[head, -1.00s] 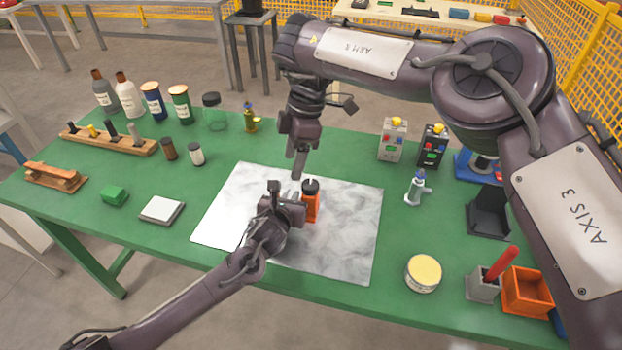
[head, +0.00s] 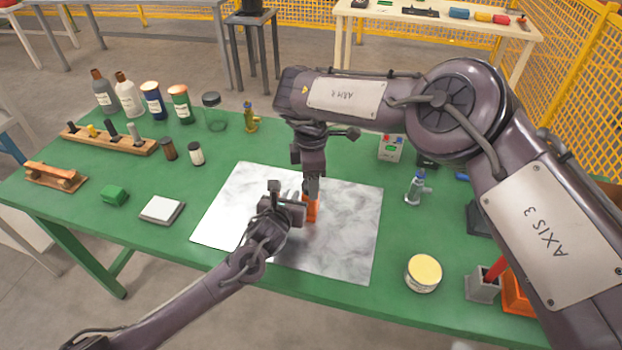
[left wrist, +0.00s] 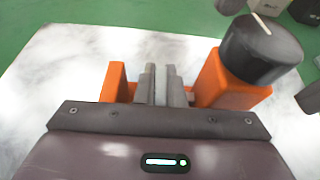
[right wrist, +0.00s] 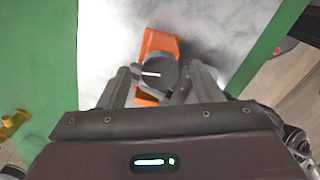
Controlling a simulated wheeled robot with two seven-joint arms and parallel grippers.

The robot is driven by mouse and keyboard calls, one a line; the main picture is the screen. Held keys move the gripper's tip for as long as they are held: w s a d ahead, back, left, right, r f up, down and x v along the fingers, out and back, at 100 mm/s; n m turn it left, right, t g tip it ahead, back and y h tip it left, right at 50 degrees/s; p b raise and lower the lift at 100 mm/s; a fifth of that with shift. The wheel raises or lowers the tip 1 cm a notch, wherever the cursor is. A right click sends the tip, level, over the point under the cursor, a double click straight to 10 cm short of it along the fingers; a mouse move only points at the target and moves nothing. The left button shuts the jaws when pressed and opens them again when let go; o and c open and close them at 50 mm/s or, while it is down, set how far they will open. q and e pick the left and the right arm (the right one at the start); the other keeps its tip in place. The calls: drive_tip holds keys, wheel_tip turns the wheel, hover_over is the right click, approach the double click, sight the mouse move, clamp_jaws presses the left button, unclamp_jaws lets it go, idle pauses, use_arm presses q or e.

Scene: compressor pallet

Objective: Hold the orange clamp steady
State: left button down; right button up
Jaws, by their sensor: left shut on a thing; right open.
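The orange clamp (head: 311,213) stands on the white marbled mat (head: 350,240), mostly hidden behind my grippers in the head view. In the left wrist view its orange body (left wrist: 228,92) carries a black knob (left wrist: 262,48) with a white line. My left gripper (left wrist: 160,85) is shut on the clamp, between its orange upright and its knob end. My right gripper (head: 311,190) is over the clamp's top. In the right wrist view the open right fingers (right wrist: 160,85) stand on either side of the black knob (right wrist: 155,72); I cannot tell whether they touch it.
A round yellow-lidded tin (head: 423,272) and a grey holder (head: 482,286) stand at the front right. A white-topped square block (head: 162,209) and a green block (head: 114,195) lie left of the mat. Bottles and jars line the back left.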

drive_tip(key=shift+f, duration=0.3)
drive_tip(key=c, duration=1)
drive_tip(key=shift+n, duration=0.4)
